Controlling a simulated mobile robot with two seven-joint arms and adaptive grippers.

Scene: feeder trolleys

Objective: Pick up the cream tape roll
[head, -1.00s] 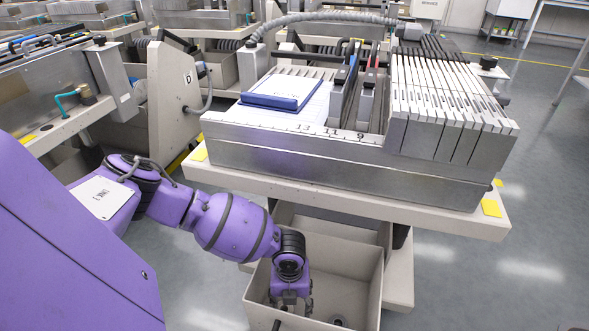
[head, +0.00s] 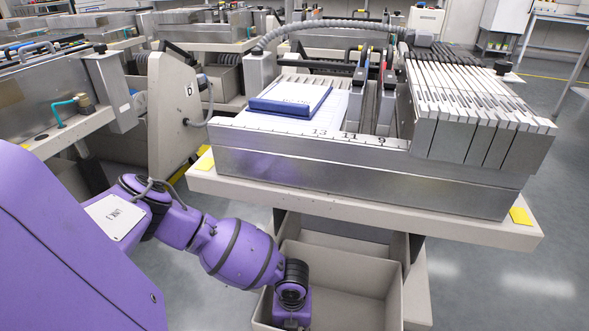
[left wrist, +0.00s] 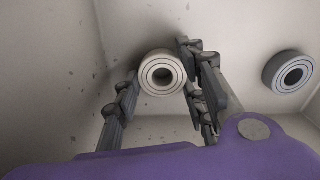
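The cream tape roll (left wrist: 152,90) shows in the left wrist view, lying in a pale bin with its ringed face toward the camera. My left gripper (left wrist: 160,62) is open, with one finger on each side of the roll, close to its edges. I cannot tell whether either finger touches it. In the head view my left arm reaches down into the bin, and the fingers are cut off by the bottom edge. The roll does not show in the head view. My right gripper is in neither view.
A grey roll (left wrist: 288,72) lies to the right in the bin, near its wall. The bin (head: 352,268) hangs under the trolley's pale shelf (head: 380,212). The metal feeder bank (head: 350,175) stands above it. A blue-edged pad (head: 290,97) lies on top.

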